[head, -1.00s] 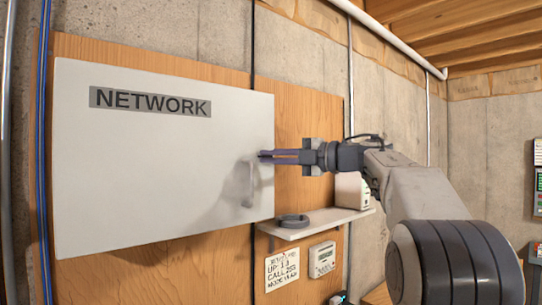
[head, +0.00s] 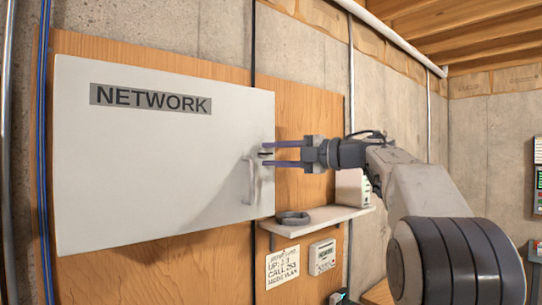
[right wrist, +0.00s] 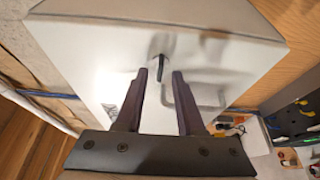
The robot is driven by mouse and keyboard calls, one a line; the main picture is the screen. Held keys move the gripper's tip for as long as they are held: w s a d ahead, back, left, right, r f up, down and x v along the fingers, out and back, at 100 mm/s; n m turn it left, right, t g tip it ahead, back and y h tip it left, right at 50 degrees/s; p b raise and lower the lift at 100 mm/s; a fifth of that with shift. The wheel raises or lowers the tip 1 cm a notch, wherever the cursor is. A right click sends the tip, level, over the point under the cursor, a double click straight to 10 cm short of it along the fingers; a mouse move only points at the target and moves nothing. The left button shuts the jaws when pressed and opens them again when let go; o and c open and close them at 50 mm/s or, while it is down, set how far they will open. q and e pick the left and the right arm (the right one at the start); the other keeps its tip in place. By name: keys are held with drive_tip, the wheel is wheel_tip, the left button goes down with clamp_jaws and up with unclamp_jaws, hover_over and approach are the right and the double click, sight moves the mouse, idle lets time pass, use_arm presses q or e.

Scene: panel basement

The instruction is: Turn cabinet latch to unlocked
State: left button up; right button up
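The white cabinet (head: 150,165) marked NETWORK hangs on the wall with its door closed. Its latch is a small dark lever (right wrist: 160,68) near the door's right edge; in the head view only a small dark piece (head: 266,153) of it shows between my fingers. My right gripper (head: 265,154) is open at the door's right edge, one finger above the latch and one below. In the right wrist view, the latch stands just beyond and between the open fingertips (right wrist: 160,74); I cannot tell whether they touch the door. My left gripper is out of view.
A pale bar handle (head: 250,183) sticks out of the door just below and left of the latch. A small shelf (head: 325,218) with a dark coil (head: 292,219) and a pale box (head: 350,190) lies below my right gripper.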

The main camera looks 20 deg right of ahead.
drive_tip(key=b+v, duration=0.3)
drive_tip(key=v, duration=0.7)
drive_tip(key=shift+s, duration=0.1)
